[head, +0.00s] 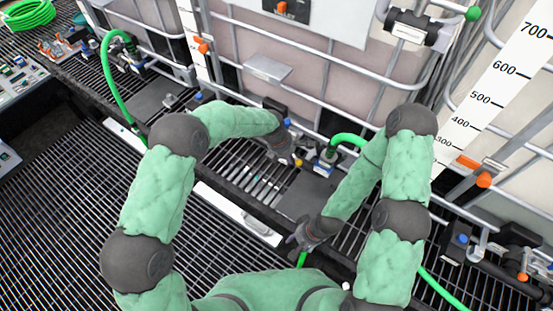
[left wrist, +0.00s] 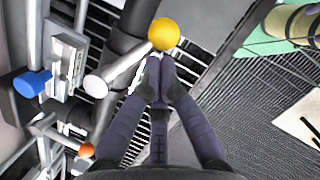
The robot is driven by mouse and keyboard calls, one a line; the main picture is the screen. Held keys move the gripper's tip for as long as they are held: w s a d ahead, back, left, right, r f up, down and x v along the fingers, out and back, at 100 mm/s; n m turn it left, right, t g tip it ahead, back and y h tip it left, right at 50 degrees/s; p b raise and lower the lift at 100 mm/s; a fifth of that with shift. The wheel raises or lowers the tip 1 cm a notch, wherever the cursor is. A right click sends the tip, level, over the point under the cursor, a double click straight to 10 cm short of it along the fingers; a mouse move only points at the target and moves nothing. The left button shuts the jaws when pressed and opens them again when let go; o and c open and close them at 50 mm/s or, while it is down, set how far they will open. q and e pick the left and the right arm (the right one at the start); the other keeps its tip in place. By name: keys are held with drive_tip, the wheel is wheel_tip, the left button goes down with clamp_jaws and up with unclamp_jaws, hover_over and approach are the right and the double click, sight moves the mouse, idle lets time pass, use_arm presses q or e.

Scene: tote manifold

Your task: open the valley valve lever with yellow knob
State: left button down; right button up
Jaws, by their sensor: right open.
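In the left wrist view, the yellow knob (left wrist: 163,34) is a round ball on the end of a pale metal lever (left wrist: 125,62). My left gripper (left wrist: 160,66) has its fingers together, with the tips just below the knob. I cannot tell whether they touch it. In the head view my left gripper (head: 289,152) is low at the front of the middle tote, and a small bit of the yellow knob (head: 298,162) shows beside it.
A blue knob (left wrist: 34,83) and an orange knob (left wrist: 86,150) are left of the lever in the left wrist view. In the head view, a green hose (head: 347,139) loops right of my left gripper. Metal cage bars (head: 345,62) rise behind. Dark grating (head: 70,200) lies in front.

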use_arm(q)
drive_tip(key=shift+w+d+b, duration=0.15)
drive_tip(key=shift+d+b, duration=0.2)
drive_tip(key=shift+d, duration=0.75)
drive_tip(key=shift+w+d, duration=0.2)
drive_tip(key=shift+d, duration=0.25)
use_arm(e)
drive_tip(key=shift+f, duration=0.6)
use_arm(q)
drive_tip(key=shift+d, duration=0.1)
